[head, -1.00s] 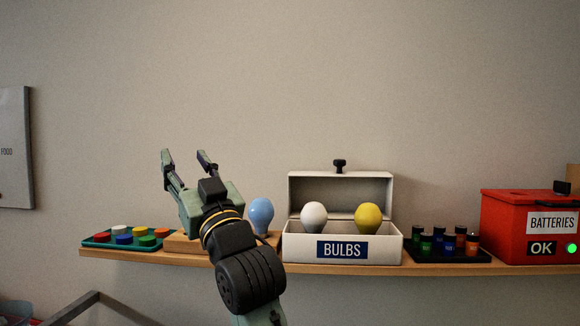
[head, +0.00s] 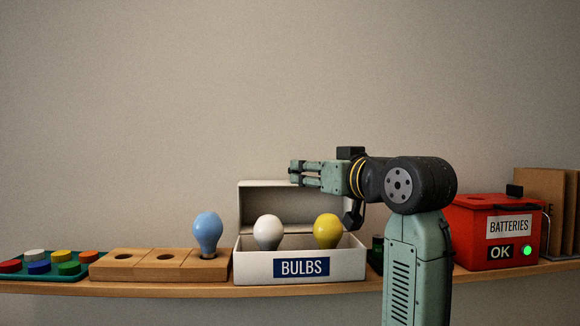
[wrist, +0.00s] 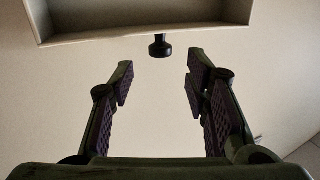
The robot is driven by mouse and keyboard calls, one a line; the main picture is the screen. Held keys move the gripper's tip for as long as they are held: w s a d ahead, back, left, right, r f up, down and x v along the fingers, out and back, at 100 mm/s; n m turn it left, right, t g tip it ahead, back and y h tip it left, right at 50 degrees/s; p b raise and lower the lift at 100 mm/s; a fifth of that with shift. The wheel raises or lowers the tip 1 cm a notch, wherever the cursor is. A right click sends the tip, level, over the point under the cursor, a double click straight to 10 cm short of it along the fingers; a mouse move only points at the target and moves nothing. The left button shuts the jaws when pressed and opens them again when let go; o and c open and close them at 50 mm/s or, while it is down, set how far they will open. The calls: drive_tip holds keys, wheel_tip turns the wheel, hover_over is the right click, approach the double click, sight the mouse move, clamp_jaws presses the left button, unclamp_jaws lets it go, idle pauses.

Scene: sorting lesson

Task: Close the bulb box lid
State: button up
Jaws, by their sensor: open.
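The white bulb box (head: 345,263) stands on the shelf, a white bulb (head: 268,231) and a yellow bulb (head: 327,229) in it. Its lid (head: 258,205) is open and upright at the back. My gripper (head: 294,172) is open and empty at the height of the lid's top edge, fingers pointing left, and covers the lid's upper right part. In the wrist view, the lid (wrist: 150,32) fills the top. Its black knob (wrist: 160,46) lies ahead of my open fingers (wrist: 158,76), between their lines and apart from them. The knob is hidden in the head view.
A wooden block (head: 130,264) with holes holds a blue bulb (head: 207,230) left of the box. A green tray (head: 70,274) of coloured pieces is further left. A red batteries box (head: 472,240) stands right. Small dark jars (head: 376,252) are mostly hidden by my arm.

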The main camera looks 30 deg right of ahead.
sight(295, 199)
drive_tip(key=w+p, duration=0.1)
drive_tip(key=w, duration=0.2)
drive_tip(key=w+p, duration=0.1)
drive_tip(key=w, duration=0.2)
drive_tip(key=shift+w+d+r, duration=0.1)
drive_tip(key=shift+w+d, duration=0.05)
drive_tip(key=shift+d, duration=0.05)
drive_tip(key=shift+w, duration=0.75)
drive_tip(key=shift+c, duration=0.3)
clamp_jaws()
